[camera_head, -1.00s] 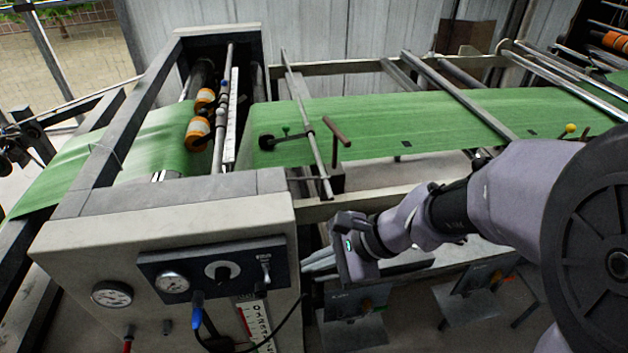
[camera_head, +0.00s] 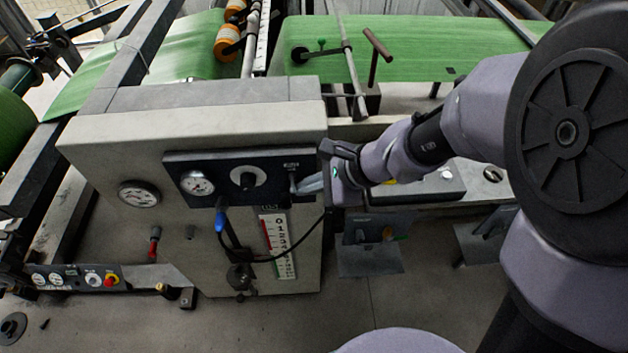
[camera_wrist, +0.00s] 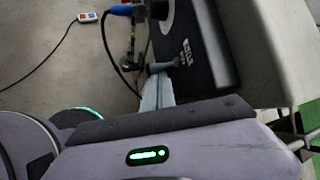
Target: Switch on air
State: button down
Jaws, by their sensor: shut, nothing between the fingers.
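A dark control panel (camera_head: 228,180) is fixed to the front of the grey machine housing. The air switch, a small toggle lever (camera_head: 292,182) at the panel's right end under a small label, is partly hidden by my fingertips. My gripper (camera_head: 305,187) is shut and empty, reaching in from the right with its tips at the lever. In the wrist view the lever (camera_wrist: 163,67) juts out from the panel just beyond my shut fingers (camera_wrist: 157,90). I cannot tell whether they touch. Whether the switch is on or off is also unclear.
The panel carries a round gauge (camera_head: 197,184) and a rotary knob (camera_head: 247,179). A blue-ended hose (camera_head: 221,219) and black cable hang below. A second gauge (camera_head: 139,194) sits to the left. Green sack web (camera_head: 430,45) runs behind. Floor in front is mostly clear.

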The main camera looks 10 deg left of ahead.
jog(key=shift+r, duration=0.1)
jog(key=shift+r+g+p, duration=0.1)
jog(key=shift+g+p, duration=0.2)
jog(key=shift+p, duration=0.8)
jog(key=g+p, duration=0.1)
jog(key=p, duration=0.3)
jog(key=shift+r+m+h, duration=0.25)
jog(key=shift+m+h, duration=0.05)
jog(key=shift+m, duration=0.1)
jog(key=p, duration=0.2)
jog(key=shift+r+g+p, duration=0.25)
jog(key=shift+g+p, duration=0.15)
jog(key=shift+w+r, duration=0.1)
jog(key=shift+r, duration=0.3)
